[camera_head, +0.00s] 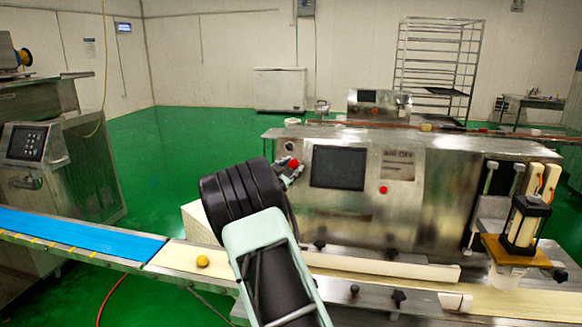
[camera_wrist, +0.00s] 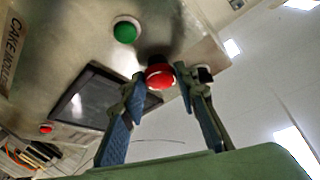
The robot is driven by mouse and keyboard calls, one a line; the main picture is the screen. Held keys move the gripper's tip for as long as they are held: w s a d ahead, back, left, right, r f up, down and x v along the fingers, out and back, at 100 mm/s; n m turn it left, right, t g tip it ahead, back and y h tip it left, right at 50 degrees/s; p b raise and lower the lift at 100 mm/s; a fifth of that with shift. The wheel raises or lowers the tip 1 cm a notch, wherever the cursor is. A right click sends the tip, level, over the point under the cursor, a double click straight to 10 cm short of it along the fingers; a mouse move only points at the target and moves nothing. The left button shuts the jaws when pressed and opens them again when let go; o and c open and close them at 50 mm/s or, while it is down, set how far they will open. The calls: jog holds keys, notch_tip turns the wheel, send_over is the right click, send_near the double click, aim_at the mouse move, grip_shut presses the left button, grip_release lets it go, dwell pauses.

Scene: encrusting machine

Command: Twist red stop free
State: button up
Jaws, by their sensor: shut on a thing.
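The red stop (camera_wrist: 160,76) is a round mushroom-shaped knob on the metal front panel of the encrusting machine. In the wrist view my gripper (camera_wrist: 167,84) has one finger on each side of it and is shut on it. In the head view the red stop (camera_head: 294,163) shows at the panel's upper left, with my gripper (camera_head: 290,172) at it, largely hidden by my dark wrist. The machine's panel (camera_head: 405,215) faces me.
A green button (camera_wrist: 125,31) and a dark screen (camera_head: 338,167) are close by on the panel. A smaller red button (camera_head: 383,190) sits right of the screen. Below runs a conveyor with a blue belt (camera_head: 75,232) and a yellow ball (camera_head: 202,261).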

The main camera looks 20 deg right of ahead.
jog(key=shift+d+r, duration=0.1)
jog(key=shift+r, duration=0.05)
jog(key=o, duration=0.8)
jog(key=shift+w, duration=0.1)
jog(key=o, duration=0.3)
jog(key=shift+w+f, duration=0.1)
jog(key=shift+f, duration=0.1)
jog(key=shift+o, duration=0.2)
jog(key=v, duration=1.2)
